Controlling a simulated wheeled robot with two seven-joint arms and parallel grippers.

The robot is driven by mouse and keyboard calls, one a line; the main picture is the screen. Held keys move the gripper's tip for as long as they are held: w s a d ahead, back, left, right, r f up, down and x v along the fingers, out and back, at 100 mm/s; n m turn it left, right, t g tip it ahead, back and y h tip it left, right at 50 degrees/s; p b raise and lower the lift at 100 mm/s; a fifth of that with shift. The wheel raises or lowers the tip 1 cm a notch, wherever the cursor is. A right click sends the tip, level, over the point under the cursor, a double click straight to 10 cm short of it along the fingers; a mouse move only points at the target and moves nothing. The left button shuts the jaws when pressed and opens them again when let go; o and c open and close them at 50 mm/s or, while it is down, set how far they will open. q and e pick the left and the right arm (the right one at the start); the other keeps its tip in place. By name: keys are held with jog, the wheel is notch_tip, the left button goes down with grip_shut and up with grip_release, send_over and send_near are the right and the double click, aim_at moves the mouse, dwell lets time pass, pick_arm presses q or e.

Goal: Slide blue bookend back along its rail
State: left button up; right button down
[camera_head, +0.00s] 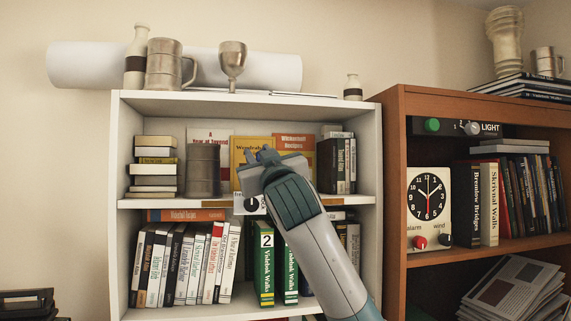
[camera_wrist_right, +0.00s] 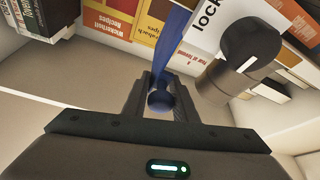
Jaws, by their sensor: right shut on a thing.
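The blue bookend (camera_wrist_right: 176,38) shows in the right wrist view as a blue upright with a rounded knob (camera_wrist_right: 159,99) at its near end. The knob sits between the two fingers of my right gripper (camera_wrist_right: 160,102), which is shut on it. In the head view my right gripper (camera_head: 266,162) reaches into the upper shelf of the white bookcase, and only a small blue part of the bookend (camera_head: 267,153) shows past it. The rail is hidden or cannot be made out. My left gripper is not in view.
A grey metal canister (camera_head: 203,170) and stacked books (camera_head: 154,168) stand left on the same shelf; dark books (camera_head: 336,165) stand right. A brown bookcase (camera_head: 393,200) adjoins at right.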

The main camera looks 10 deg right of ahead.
jog(key=a, duration=0.3)
jog(key=shift+a+f, duration=0.15)
jog(key=shift+a, duration=0.65)
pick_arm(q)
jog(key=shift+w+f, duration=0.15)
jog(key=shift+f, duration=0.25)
pick_arm(e)
jog(key=c, duration=1.5)
grip_release()
jog(key=shift+o, duration=0.2)
pick_arm(q)
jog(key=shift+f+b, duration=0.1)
jog(key=shift+b, duration=0.2)
pick_arm(e)
jog(key=shift+s, duration=0.15)
jog(key=shift+s+d+f+b, duration=0.1)
jog(key=shift+s+f+b, duration=0.1)
jog(key=shift+s+b, duration=0.25)
pick_arm(q)
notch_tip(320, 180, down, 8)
jog(key=b, duration=0.7)
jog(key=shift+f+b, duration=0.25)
jog(key=shift+b, duration=0.05)
pick_arm(e)
jog(key=v, duration=1.6)
jog(key=shift+s, duration=0.15)
